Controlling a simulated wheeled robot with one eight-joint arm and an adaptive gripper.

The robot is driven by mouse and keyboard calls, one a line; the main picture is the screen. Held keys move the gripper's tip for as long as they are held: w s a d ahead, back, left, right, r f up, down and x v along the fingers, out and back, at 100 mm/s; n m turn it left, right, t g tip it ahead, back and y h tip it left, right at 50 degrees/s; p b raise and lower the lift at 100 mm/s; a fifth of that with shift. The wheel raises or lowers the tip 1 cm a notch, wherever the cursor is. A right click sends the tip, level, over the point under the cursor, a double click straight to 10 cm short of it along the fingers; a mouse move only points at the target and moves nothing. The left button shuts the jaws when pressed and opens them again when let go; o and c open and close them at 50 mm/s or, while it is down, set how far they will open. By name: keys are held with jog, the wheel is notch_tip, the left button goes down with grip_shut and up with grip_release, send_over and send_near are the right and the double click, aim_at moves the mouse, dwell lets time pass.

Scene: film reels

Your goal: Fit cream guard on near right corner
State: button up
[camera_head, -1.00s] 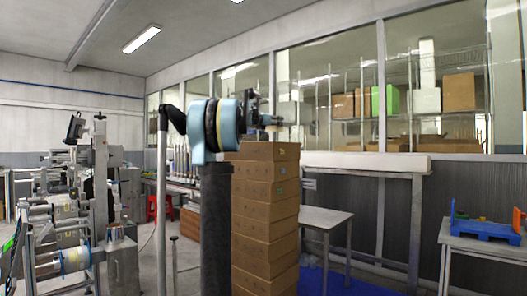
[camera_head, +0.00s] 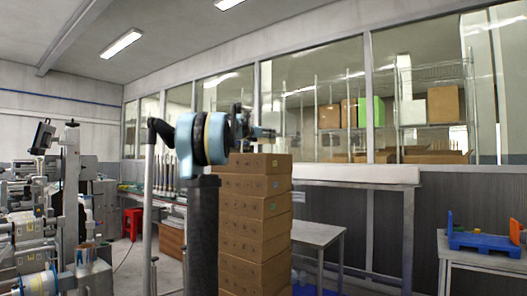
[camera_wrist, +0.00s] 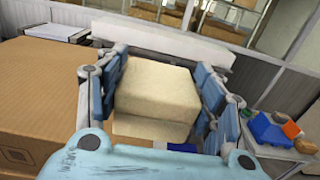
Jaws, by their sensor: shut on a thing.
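My gripper (camera_wrist: 162,88) is shut on a cream guard (camera_wrist: 157,88), a pale block-like piece held between the blue finger pads in the wrist view. A stack of brown cardboard boxes (camera_head: 253,205) stands right of my arm's column in the head view. My gripper (camera_head: 264,132) is at the height of the stack's top there, and the guard cannot be made out. In the wrist view, the brown box top (camera_wrist: 40,95) lies to the left of the guard. I cannot tell whether the guard touches a box corner.
A grey table (camera_head: 318,234) stands right of the stack, before a bench with a long white slab (camera_head: 355,174). A side table at far right bears a blue tray (camera_head: 485,241). Machinery (camera_head: 70,215) stands at left.

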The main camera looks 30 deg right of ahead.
jog(key=shift+w+a+f, duration=0.1)
jog(key=shift+a+f, duration=0.05)
jog(key=shift+f, duration=0.3)
jog(key=shift+w+a+f, duration=0.1)
jog(key=shift+f, duration=0.35)
notch_tip(320, 180, down, 3)
jog(key=shift+f, duration=0.1)
jog(key=shift+s+f, duration=0.1)
jog(key=shift+s, duration=0.05)
jog(key=shift+c, duration=1)
jog(key=o, duration=1.2)
jog(key=shift+f, duration=0.15)
jog(key=shift+o, duration=0.2)
